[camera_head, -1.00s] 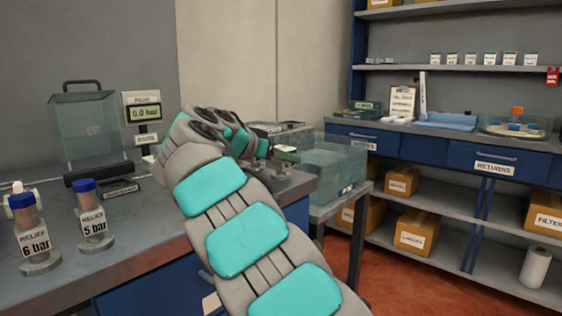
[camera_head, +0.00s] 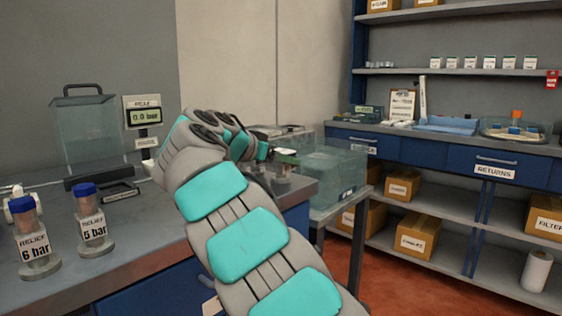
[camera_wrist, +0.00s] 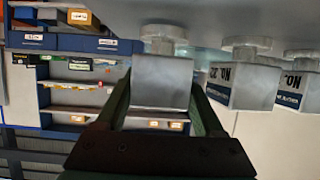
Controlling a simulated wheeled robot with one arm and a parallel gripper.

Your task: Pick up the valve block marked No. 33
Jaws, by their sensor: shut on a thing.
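In the wrist view, which is upside down, my gripper (camera_wrist: 163,112) is shut on a plain grey valve block (camera_wrist: 162,82). The block has a round foot against the grey bench surface. Its marked face is turned away, so its number cannot be read. Two more valve blocks stand beside it, a nearer one (camera_wrist: 241,82) and a farther one (camera_wrist: 300,88). In the head view my gripper (camera_head: 282,153) is at the bench's far right corner, partly hidden by my arm.
On the bench (camera_head: 140,245) stand two relief cartridges marked 6 bar (camera_head: 30,240) and 5 bar (camera_head: 93,222), and a gauge display (camera_head: 144,115). A clear tank (camera_head: 335,165) adjoins the bench's right end. Shelving with a RETURNS drawer (camera_head: 495,165) is at right.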

